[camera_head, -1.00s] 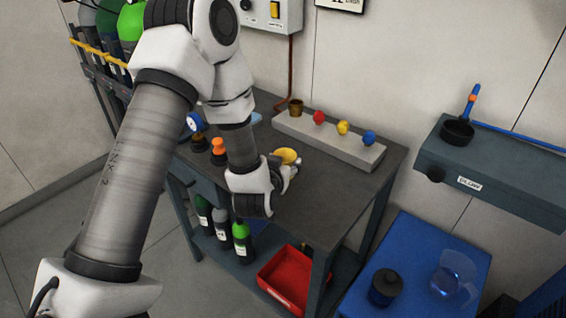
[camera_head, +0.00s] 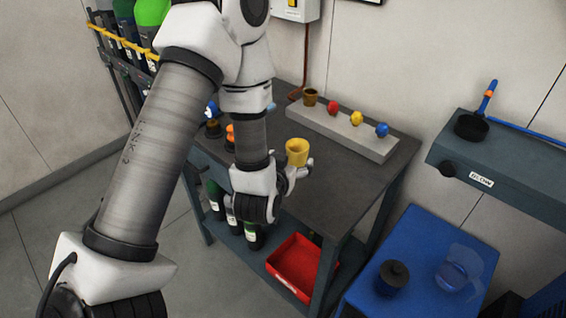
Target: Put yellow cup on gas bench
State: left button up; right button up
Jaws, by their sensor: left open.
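The yellow cup (camera_head: 297,152) stands upright on the dark top of the gas bench (camera_head: 338,190), with its open rim facing up. My left gripper (camera_head: 300,171) is open, just on the near side of the cup in the picture. Its fingers reach close to the cup's lower part; I cannot tell whether they touch it. My left wrist and arm cover the left part of the bench. My right gripper is not in view.
Orange-topped items (camera_head: 230,133) stand left, partly hidden. A red tray (camera_head: 303,267) and bottles sit below. A blue table (camera_head: 420,255) stands at right.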

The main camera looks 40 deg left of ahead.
pick_arm(q)
jog(key=p+v, duration=0.6)
jog(key=p, duration=0.4)
jog(key=s+d+f+m+g+h, duration=0.1)
jog(key=s+d+f+g+h, duration=0.1)
jog(key=s+f+g, duration=0.4)
jog(key=s+d+f+m+g+h, duration=0.2)
jog(key=s+d+f+g, duration=0.3)
jog(key=s+f, duration=0.6)
jog(key=s+g, duration=0.2)
jog(key=s, duration=0.1)
jog(key=shift+h, duration=0.4)
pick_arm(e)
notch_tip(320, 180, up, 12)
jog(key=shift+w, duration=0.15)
pick_arm(q)
jog(key=shift+d+f, duration=0.1)
jog(key=shift+f, duration=0.05)
